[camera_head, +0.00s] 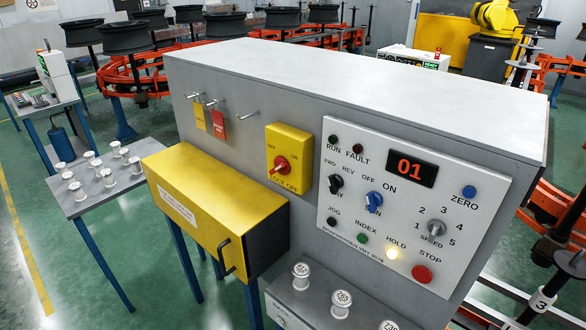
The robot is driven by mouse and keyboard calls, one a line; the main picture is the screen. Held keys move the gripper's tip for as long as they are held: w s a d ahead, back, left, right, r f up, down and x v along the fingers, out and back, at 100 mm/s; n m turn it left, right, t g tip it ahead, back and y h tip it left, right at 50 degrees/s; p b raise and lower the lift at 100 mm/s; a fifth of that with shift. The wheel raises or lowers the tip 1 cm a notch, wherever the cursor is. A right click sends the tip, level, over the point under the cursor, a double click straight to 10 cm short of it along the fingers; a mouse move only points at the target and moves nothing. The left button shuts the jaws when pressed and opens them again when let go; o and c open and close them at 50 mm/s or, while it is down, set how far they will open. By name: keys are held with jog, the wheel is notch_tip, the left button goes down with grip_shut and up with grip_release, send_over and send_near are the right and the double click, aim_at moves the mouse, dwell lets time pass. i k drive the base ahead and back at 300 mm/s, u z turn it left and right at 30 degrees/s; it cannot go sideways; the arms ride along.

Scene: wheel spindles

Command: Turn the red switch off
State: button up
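The red switch (281,165) is a rotary handle on a yellow square plate (289,144), mounted on the front of the grey cabinet (236,119). The plate has OFF at its upper left, ON at its upper right and LOCK OFF below. The red handle sits diagonally, between lower left and upper right; which end is the pointer is too small to tell. My gripper is not in view.
Right of the switch is a white control panel (467,200) with knobs, a lit 01 display (410,169) and a red stop button (422,274). A yellow box (213,200) juts out below left. Hooks hold red and yellow tags (217,124). White-topped spindles stand on shelves.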

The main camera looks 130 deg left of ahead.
aim_at(281, 166)
jog(key=u, duration=0.2)
jog(key=i, duration=0.35)
jog(key=u, duration=1.5)
jog(key=k, duration=0.2)
jog(key=u, duration=2.75)
